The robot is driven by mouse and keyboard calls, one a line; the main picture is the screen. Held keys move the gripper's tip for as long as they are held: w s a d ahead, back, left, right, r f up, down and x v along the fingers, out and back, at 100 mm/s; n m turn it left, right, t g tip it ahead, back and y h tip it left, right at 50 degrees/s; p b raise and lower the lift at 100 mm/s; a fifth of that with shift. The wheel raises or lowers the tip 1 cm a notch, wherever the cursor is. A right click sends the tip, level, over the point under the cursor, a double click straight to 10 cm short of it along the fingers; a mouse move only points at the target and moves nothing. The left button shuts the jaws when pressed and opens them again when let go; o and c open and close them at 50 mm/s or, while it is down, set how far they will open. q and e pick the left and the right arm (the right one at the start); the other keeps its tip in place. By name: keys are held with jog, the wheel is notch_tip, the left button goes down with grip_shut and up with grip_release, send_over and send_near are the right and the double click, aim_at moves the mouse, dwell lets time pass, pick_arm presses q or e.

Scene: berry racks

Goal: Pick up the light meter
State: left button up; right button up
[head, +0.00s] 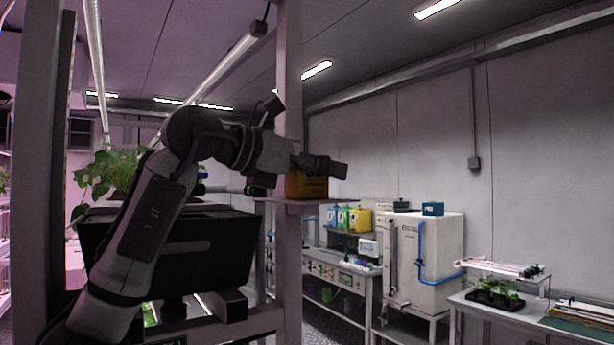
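My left arm comes in from the left, bends at the top and reaches right across a pale upright post. My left gripper (328,165) is seen from the side, its dark fingers pointing right. I cannot tell whether it is open or shut. An orange-yellow boxy object (307,186) sits on a small ledge by the post, just below and behind the gripper. The gripper overlaps its top edge in the picture, and I cannot tell whether they touch. I cannot tell whether this object is the light meter; no other thing is clearly one. My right gripper is not in view.
The pale post (289,250) and a dark bin (215,250) stand close to my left arm. A leafy plant (112,172) is behind it. Farther back are a bench with colored containers (360,220), a white tank (435,250) and a table with seedlings (494,297).

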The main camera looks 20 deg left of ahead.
pick_arm(q)
jog(key=c, duration=1.1)
jog(key=shift+c, duration=0.2)
jog(key=shift+r, duration=0.1)
